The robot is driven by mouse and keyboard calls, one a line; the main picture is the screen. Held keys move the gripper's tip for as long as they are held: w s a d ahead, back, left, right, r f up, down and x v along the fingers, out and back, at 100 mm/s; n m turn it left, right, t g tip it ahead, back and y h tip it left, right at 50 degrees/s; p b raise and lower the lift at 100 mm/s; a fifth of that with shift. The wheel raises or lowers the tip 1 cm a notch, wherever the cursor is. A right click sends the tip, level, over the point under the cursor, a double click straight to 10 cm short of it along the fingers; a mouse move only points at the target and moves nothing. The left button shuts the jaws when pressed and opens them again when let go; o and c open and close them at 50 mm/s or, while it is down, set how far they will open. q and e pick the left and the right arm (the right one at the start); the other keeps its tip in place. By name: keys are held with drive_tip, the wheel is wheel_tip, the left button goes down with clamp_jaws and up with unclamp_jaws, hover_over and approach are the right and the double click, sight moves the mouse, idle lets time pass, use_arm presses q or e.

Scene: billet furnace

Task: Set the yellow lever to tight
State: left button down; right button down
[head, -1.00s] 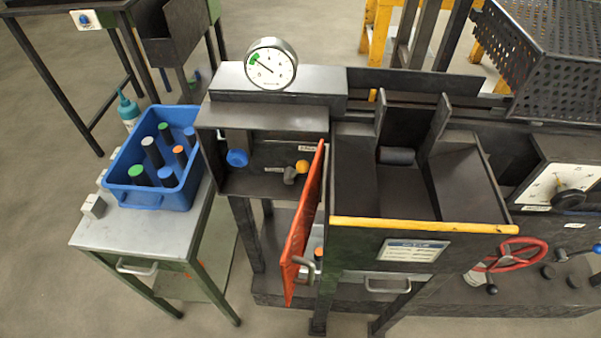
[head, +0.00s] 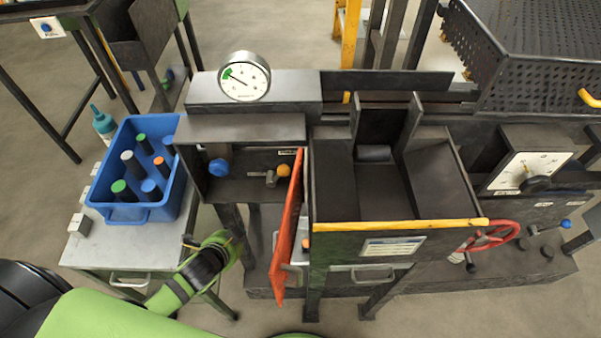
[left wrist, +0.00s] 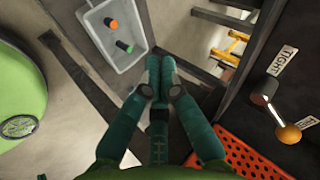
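The yellow lever (head: 283,170) has a yellow-orange ball knob and sits in the dark recess under the gauge. In the left wrist view its ball (left wrist: 290,132) points to the lower right from a dark pivot (left wrist: 265,88). A TIGHT label (left wrist: 283,60) lies above right of the pivot, and the ball is turned away from it. My left gripper (left wrist: 161,62) has its teal fingertips together with nothing visible between them, left of the lever and apart from it. In the head view my left arm reaches in from the bottom left. My right gripper is not in view.
An orange door (head: 288,225), perforated in the left wrist view (left wrist: 240,155), stands open right of the recess. A blue knob (head: 218,168) is inside at left. A gauge (head: 245,77) stands above. A blue bin (head: 150,212) of cylinders is on the left table (head: 95,252).

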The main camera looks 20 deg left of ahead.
use_arm(q)
drive_tip(key=w+d+r+m+t+h, duration=0.25)
drive_tip(key=r+m, duration=0.35)
drive_tip(key=r, duration=0.3)
drive_tip(key=m+h+p, duration=0.1)
drive_tip(key=m+h, duration=0.4)
drive_tip(key=m, duration=0.4)
approach(277, 177)
drive_tip(key=s+d+r, duration=0.1)
drive_tip(key=s+d, duration=0.1)
drive_tip(key=d, duration=0.2)
drive_tip(key=shift+w+d+r+t, duration=0.1)
drive_tip(key=shift+d+r+t, duration=0.1)
drive_tip(key=shift+t, duration=0.25)
drive_tip(key=p+x, duration=0.2)
drive_tip(key=x, duration=0.8)
drive_tip(key=shift+a, duration=0.2)
drive_tip(key=shift+f, duration=0.1)
